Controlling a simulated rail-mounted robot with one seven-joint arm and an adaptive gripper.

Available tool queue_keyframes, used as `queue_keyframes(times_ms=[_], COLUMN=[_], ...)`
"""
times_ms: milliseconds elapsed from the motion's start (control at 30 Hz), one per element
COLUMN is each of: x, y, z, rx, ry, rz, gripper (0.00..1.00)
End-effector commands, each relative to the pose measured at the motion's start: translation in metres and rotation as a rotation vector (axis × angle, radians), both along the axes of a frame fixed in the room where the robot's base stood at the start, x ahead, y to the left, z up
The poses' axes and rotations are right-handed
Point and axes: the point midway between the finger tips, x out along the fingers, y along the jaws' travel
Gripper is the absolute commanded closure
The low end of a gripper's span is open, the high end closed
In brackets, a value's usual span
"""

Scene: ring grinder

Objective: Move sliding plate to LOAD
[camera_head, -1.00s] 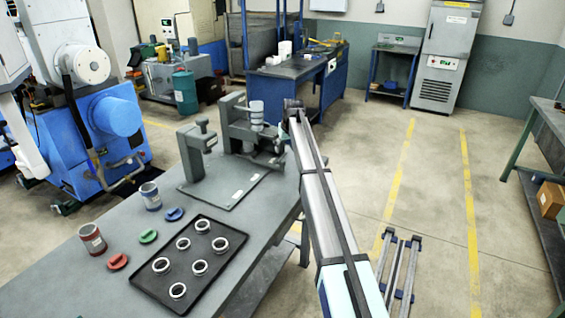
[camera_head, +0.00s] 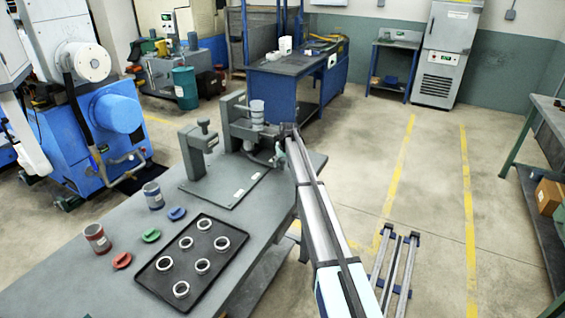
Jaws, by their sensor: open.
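A grey metal fixture (camera_head: 238,128) stands at the far end of the workbench, with a light cylindrical cup (camera_head: 257,110) on top. I cannot clearly tell the sliding plate apart from the rest of the fixture, and its label is too small to read. My gripper (camera_head: 277,153) is at the far end of my arm, just right of the fixture's lower part. It is small in the view and partly hidden by my arm. It appears empty, and I cannot tell whether it touches the fixture.
A grey press-like stand (camera_head: 196,152) and a flat dark plate (camera_head: 222,192) are nearer on the bench (camera_head: 95,290). A black tray (camera_head: 150,277) holds several metal rings. Red and blue cups and coloured lids lie to its left.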

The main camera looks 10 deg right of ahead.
Motion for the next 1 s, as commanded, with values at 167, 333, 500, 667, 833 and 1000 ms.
queue_keyframes(times_ms=[167,333,500,667,833,1000], x=[0.0,0.0,-0.003,-0.017,-0.043,-0.074], y=[0.0,0.0,0.002,0.01,0.029,0.05], z=[0.0,0.0,0.0,-0.001,-0.003,-0.003], rx=[0.0,0.0,0.0,0.0,0.0,0.001], ry=[0.0,0.0,0.001,0.001,0.002,0.003], rz=[0.0,0.0,0.0,0.001,0.002,0.003], gripper=[0.69,1.0,1.0,1.0,1.0,1.0])
